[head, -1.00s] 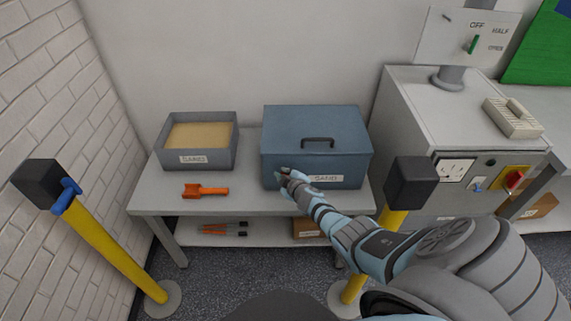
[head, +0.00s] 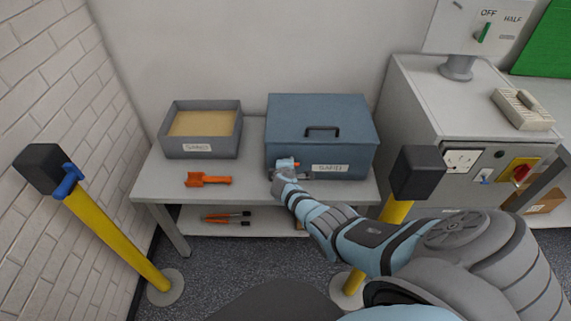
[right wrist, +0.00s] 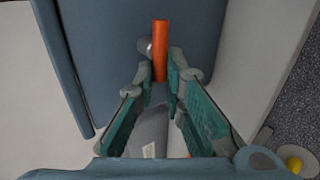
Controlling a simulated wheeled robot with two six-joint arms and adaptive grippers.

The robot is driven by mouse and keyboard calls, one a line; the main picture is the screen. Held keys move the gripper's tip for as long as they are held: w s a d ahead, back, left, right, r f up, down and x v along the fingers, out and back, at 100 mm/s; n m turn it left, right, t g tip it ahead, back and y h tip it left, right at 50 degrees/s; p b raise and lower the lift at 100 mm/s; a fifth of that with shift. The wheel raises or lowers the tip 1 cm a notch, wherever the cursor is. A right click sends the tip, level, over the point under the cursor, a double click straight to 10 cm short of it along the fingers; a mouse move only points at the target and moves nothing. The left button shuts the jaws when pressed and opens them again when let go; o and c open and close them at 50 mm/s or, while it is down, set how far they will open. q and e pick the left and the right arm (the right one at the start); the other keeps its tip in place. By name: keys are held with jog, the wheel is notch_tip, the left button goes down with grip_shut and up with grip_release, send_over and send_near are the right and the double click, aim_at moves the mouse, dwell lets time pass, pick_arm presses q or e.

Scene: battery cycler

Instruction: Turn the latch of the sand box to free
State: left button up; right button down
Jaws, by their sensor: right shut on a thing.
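The sand box (head: 345,148) is a closed blue-grey box with a black lid handle and a white SAND label, on the light table. My right gripper (head: 284,165) is at the lower left of its front face. The orange latch (right wrist: 160,48) stands out against the blue box face in the right wrist view, beside a small round metal pivot. The tips of my right gripper (right wrist: 161,82) are shut on the latch's near end. My left gripper is not in view.
An open grey tray of sand (head: 172,148) and an orange scoop (head: 208,180) are on the table (head: 165,188) at left. Yellow posts with black tops stand in front, one at left (head: 110,235) and one near my right arm (head: 393,214). A grey cabinet (head: 425,100) is at right.

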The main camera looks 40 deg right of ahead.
jog(key=shift+d, duration=0.1)
jog(key=c, duration=1.9)
grip_release()
jog(key=shift+c, duration=0.2)
jog(key=v, duration=1.2)
